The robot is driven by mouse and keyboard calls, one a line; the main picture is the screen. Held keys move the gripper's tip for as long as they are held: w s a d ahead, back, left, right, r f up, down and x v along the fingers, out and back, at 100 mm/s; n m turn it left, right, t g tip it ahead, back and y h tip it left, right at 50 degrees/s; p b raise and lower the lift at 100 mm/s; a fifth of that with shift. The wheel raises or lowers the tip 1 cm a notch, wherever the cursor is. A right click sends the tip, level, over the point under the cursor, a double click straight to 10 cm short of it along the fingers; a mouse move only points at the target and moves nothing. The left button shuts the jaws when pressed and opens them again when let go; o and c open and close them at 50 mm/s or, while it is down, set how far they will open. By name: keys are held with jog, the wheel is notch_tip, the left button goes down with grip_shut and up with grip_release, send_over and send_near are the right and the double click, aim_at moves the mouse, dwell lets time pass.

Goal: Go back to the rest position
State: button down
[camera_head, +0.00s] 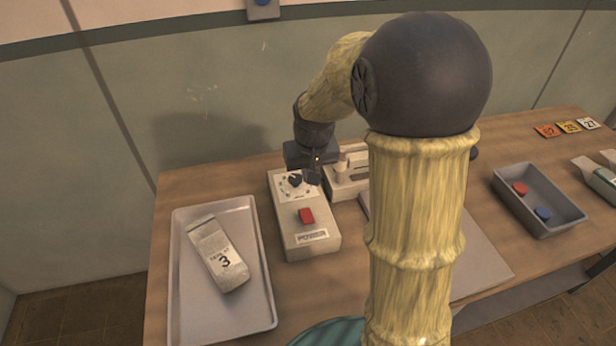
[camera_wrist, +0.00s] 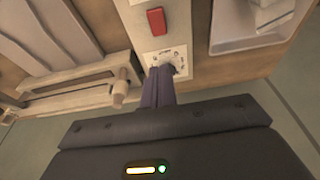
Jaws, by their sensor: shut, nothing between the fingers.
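My gripper (camera_head: 314,176) is above the dial end of the cream power box (camera_head: 303,240) in the head view, pointing down. In the wrist view its dark fingers (camera_wrist: 158,88) are together with nothing between them, over the box's dial (camera_wrist: 168,58). I cannot tell whether the fingertips touch the dial. The box has a red switch (camera_head: 306,215) and a label reading POWER at its near end. My arm hides part of the table's middle.
A grey tray (camera_head: 184,325) with a packet marked 3 (camera_head: 219,256) stands left. A wooden fixture (camera_head: 345,187) with a peg stands right of the box. A grey bin (camera_head: 511,211) with red and blue discs, and numbered tags (camera_head: 569,127), are at right. A wall stands behind the table.

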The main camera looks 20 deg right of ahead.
dwell(0.3)
jog(key=s+f, duration=0.3)
jog(key=s, duration=1.2)
jog(key=shift+d+f, duration=0.15)
jog(key=shift+d, duration=0.05)
